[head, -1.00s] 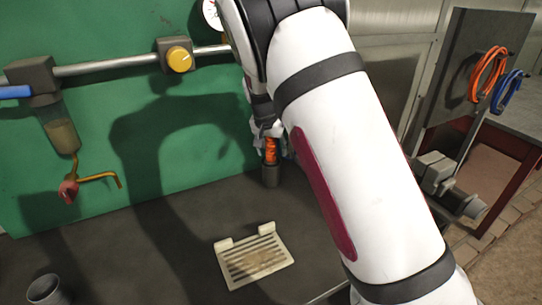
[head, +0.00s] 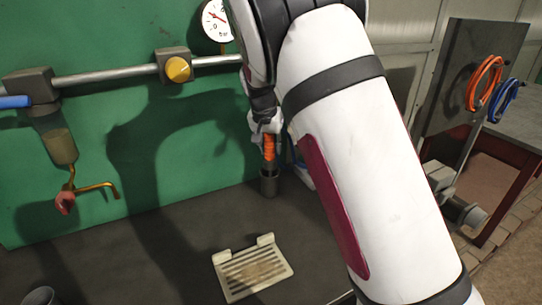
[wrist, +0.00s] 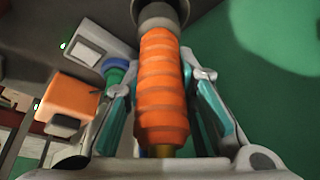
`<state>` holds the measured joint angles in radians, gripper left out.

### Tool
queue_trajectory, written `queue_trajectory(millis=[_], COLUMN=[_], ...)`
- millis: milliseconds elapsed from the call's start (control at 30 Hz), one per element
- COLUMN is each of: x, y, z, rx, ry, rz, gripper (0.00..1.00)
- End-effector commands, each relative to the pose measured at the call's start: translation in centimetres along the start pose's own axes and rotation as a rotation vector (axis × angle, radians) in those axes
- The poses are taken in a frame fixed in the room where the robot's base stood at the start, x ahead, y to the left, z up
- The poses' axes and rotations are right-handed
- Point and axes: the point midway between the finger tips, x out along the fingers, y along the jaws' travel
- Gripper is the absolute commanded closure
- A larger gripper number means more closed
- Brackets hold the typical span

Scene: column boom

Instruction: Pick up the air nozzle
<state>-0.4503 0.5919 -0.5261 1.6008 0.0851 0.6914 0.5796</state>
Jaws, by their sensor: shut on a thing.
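The air nozzle (head: 269,147) has an orange ribbed body and hangs upright from my gripper (head: 266,130) in front of the green panel. Its dark lower part is over a dark grey cup-like holder (head: 269,184) on the bench; I cannot tell whether the tip is still inside it. In the wrist view the nozzle's orange body (wrist: 162,90) runs between the fingers of my gripper (wrist: 165,75), which is shut on it. A brass fitting (wrist: 163,152) shows at its near end. The far end meets a dark grey cylinder.
A cream slotted tray (head: 252,268) lies on the dark bench (head: 150,260). A pipe with a yellow knob (head: 179,69) and a gauge (head: 216,20) runs along the panel. A filter bowl with a bent orange tube (head: 95,187) hangs left. A grey cup (head: 40,298) stands front left.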

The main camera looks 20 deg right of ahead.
Motion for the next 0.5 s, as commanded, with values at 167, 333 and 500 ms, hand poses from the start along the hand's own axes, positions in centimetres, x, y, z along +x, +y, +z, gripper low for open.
queue_trajectory(millis=[167, 333, 500], x=[-3.4, -5.8, -7.8], y=[-0.1, -0.1, -0.1], z=[-1.5, -2.5, -2.1], rx=[0.001, 0.001, -0.001], ry=[0.003, 0.003, -0.002], rz=[-0.003, -0.003, -0.002], gripper=[1.00, 1.00, 1.00])
